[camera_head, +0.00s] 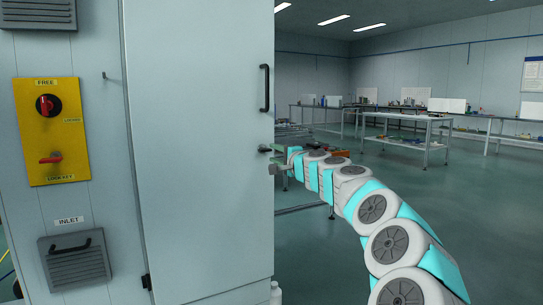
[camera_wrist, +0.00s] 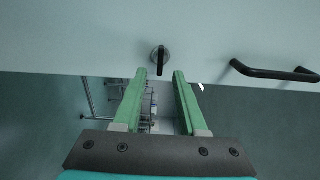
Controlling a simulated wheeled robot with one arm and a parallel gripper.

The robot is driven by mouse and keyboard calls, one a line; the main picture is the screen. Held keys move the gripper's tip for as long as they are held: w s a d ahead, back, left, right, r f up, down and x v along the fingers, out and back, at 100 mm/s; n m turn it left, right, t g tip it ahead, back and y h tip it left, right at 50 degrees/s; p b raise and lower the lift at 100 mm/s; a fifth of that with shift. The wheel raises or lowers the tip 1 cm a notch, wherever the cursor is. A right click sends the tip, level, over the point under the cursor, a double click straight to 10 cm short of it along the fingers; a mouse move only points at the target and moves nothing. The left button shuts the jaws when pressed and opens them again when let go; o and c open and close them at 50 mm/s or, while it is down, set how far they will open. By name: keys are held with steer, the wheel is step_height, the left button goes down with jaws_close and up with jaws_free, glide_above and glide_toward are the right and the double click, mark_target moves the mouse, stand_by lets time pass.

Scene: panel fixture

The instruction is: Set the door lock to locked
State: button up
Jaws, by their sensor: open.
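The tall pale grey door (camera_head: 200,130) stands shut in the head view. Near its right edge is a small black turn knob (camera_head: 264,149), below the black door handle (camera_head: 265,88). In the wrist view the knob (camera_wrist: 158,60) has a dark oblong grip on a round base, tilted slightly. My gripper (camera_head: 276,169) is beside the door's right edge, just below the knob. In the wrist view my gripper's green fingers (camera_wrist: 162,74) are open and empty, with the knob just beyond the gap between the tips. Contact with the knob is not visible.
A yellow panel (camera_head: 50,155) left of the door carries a red and black rotary switch (camera_head: 48,105), a red lever (camera_head: 50,160) and a FREE label. A vent (camera_head: 75,265) sits below it. Open floor (camera_head: 310,235) and workbenches (camera_head: 405,117) lie to the right.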

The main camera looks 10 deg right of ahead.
steer(key=shift+v, duration=1.7)
steer(key=s+a+f+n+g+y, duration=0.3)
steer(key=s+a+n+g+y, duration=0.4)
steer(key=s+a, duration=0.8)
steer(key=s+a+f+n+g+h, duration=0.2)
steer(key=s+a+f+n, duration=0.1)
steer(key=s+f, duration=0.25)
steer(key=s+a+f+n+g+h, duration=0.2)
steer(key=s+f+n, duration=0.15)
steer(key=s, duration=0.35)
steer(key=s+d+f+g+h, duration=0.2)
steer(key=s+d+f, duration=0.3)
steer(key=s, duration=0.6)
steer(key=s+d+f+g+h, duration=0.3)
steer(key=s+d+f, duration=0.3)
steer(key=s+f, duration=0.3)
steer(key=s+d+f+n+g+h, duration=0.1)
steer(key=s+d+f+g+h, duration=0.2)
steer(key=s, duration=1.1)
steer(key=d+f, duration=0.3)
steer(key=f, duration=0.1)
steer(key=shift+f+h, duration=0.3)
steer(key=shift+f, duration=0.05)
